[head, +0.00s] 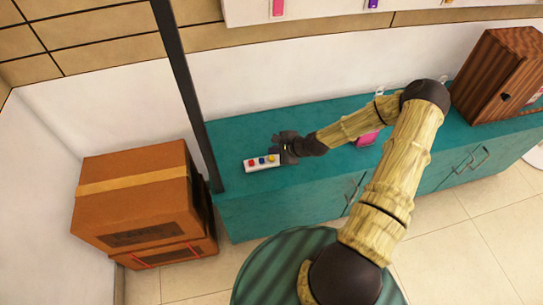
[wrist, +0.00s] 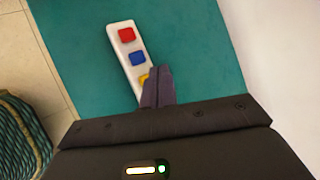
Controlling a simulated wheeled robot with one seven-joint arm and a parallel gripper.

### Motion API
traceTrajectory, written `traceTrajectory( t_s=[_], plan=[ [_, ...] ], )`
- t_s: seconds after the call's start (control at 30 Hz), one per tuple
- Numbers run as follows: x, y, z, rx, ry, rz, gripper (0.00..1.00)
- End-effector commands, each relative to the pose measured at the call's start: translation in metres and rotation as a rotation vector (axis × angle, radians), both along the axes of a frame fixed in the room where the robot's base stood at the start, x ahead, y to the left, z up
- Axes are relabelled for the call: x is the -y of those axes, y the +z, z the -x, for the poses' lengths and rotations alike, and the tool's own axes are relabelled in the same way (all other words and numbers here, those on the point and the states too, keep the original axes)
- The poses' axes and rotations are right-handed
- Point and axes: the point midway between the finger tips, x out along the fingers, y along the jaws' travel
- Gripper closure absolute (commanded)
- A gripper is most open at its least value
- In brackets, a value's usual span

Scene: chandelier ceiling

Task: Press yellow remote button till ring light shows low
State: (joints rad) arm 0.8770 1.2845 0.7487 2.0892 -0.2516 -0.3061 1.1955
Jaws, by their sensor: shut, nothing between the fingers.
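The white remote (head: 263,167) lies on the teal counter, with a red, a blue and a yellow button in a row. In the wrist view the remote (wrist: 131,46) runs from the top toward my fingertips. The yellow button (head: 271,157) is at the end nearest my gripper (head: 283,147). In the wrist view my shut, empty fingers (wrist: 158,73) cover most of the yellow button (wrist: 144,79). The fingertips are over or beside it; I cannot tell whether they touch it. No ring light is recognisable in either view.
The teal counter (head: 232,140) is clear around the remote's left. A dark post (head: 183,85) stands at its left end, beside stacked brown boxes (head: 135,190). A pink object (head: 368,137) is behind my arm. A wooden cabinet (head: 497,75) stands at the right.

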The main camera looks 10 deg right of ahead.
Motion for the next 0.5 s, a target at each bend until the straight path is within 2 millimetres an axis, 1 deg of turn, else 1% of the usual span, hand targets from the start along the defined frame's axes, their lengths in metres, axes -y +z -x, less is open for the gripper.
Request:
traceTrajectory(
  t_s=[0.03, 0.3, 0.4, 0.5],
  plan=[
    [0.0, 0.009, 0.0, 0.0, 0.0, 0.0, 1.0],
    [0.0, 0.03, 0.0, -0.001, -0.001, 0.0, 1.0],
    [0.0, 0.036, 0.0, 0.0, 0.0, 0.0, 1.0],
    [0.0, 0.037, 0.0, 0.0, 0.0, 0.0, 1.0]
  ],
)
